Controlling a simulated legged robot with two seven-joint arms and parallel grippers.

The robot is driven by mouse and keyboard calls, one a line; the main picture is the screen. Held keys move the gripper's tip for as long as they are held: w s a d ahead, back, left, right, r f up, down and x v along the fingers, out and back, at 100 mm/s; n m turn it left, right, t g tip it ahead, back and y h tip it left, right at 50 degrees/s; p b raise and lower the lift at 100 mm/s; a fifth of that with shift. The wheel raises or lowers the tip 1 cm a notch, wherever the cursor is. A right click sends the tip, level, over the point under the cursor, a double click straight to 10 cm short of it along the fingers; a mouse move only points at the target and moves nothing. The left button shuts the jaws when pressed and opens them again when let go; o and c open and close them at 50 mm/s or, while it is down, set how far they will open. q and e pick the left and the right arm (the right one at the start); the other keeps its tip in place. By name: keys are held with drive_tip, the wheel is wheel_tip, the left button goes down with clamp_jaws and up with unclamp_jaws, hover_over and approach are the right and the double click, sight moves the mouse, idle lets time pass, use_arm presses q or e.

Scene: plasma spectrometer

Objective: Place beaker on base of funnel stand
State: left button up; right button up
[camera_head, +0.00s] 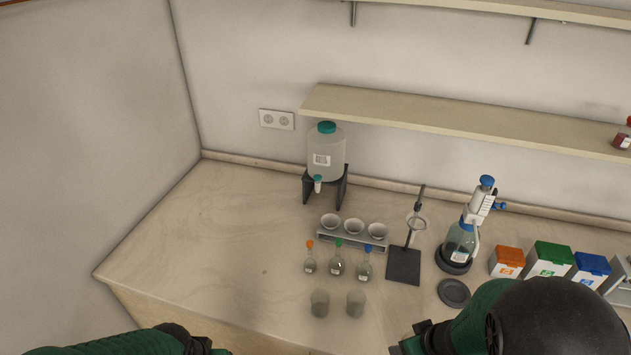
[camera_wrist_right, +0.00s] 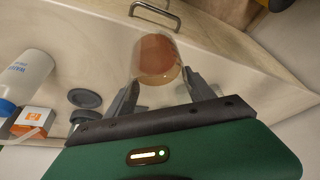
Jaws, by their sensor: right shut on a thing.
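The funnel stand (camera_head: 416,232) has a flat black base (camera_head: 404,266), which is bare, and a rod with a ring above it. My right gripper (camera_head: 404,346) is low in the head view, in front of the stand and apart from it. In the right wrist view, my right gripper (camera_wrist_right: 166,97) is shut on a clear glass beaker (camera_wrist_right: 157,60) that looks reddish-brown inside. The held beaker is hidden in the head view. Two other beakers (camera_head: 320,303) (camera_head: 355,303) stand on the table. My left gripper (camera_head: 212,348) is cut off by the bottom edge; its jaws are unclear.
Several small flasks (camera_head: 337,264) stand left of the base, before a rack of white bowls (camera_head: 353,228). A dispenser bottle (camera_head: 459,240) and a dark disc (camera_head: 454,292) are to its right. Boxes (camera_head: 547,260) stand further right. The table's left part is clear.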

use_arm(q)
drive_tip(key=b+x, duration=0.2)
drive_tip(key=shift+s+f, duration=0.25)
drive_tip(key=shift+f, duration=0.25)
use_arm(e)
drive_tip(key=a+m, duration=0.1)
drive_tip(key=w+a+m+h, duration=0.1)
drive_tip(key=a+m, duration=0.1)
drive_tip(key=shift+a+f, duration=0.15)
drive_tip(key=shift+a, duration=0.1)
drive_tip(key=shift+d, duration=0.1)
